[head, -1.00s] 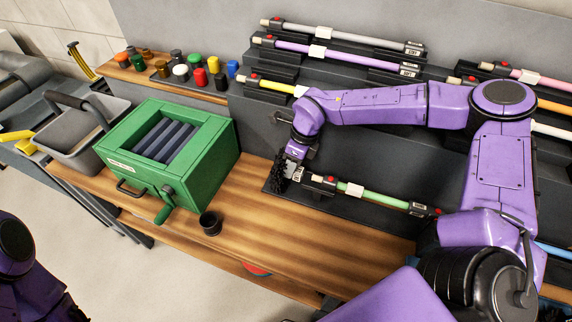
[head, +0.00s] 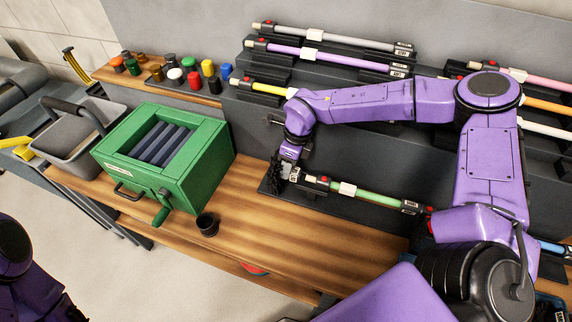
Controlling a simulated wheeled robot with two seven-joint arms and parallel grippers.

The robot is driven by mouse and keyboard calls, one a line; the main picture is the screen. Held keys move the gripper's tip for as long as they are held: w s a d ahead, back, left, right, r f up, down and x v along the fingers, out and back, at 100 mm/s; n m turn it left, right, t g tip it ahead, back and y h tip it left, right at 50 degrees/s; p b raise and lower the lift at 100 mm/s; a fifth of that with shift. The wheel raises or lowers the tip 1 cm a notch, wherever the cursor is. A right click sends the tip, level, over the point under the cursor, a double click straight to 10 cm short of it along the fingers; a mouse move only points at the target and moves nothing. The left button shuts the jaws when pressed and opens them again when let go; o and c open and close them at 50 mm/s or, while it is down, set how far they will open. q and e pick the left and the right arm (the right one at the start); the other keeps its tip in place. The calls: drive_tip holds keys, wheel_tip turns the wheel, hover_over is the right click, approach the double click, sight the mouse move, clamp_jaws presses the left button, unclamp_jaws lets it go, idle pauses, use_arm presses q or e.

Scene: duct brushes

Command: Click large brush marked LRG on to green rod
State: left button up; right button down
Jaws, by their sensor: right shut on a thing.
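The green rod (head: 378,197) lies in its holder on the dark rack, with a white label and a black end with a red button at its left end. A black bristly brush (head: 275,178) is at that left end. My right gripper (head: 287,166) is shut on the brush and holds it in line with the rod. The brush's fitting seems to meet the rod's end, but I cannot tell whether they are joined. Any LRG mark is too small to read. My left arm shows only at the lower left edge; its gripper is out of view.
A green box with dark rollers and a crank (head: 165,150) stands on the wooden bench (head: 270,230), with a small black cup (head: 207,224) beside it. A grey bin (head: 72,135) stands left. Several coloured rods and caps line the back.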

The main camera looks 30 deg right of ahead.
sight(300, 178)
drive_tip(key=shift+s+d, duration=0.15)
drive_tip(key=shift+d, duration=0.05)
drive_tip(key=shift+s+d+p, duration=0.45)
drive_tip(key=shift+s+p, duration=0.05)
drive_tip(key=shift+p, duration=0.05)
idle(0.4)
drive_tip(key=shift+s+d+p, duration=0.95)
drive_tip(key=shift+p, duration=0.15)
idle(0.4)
drive_tip(key=c, duration=0.7)
unclamp_jaws()
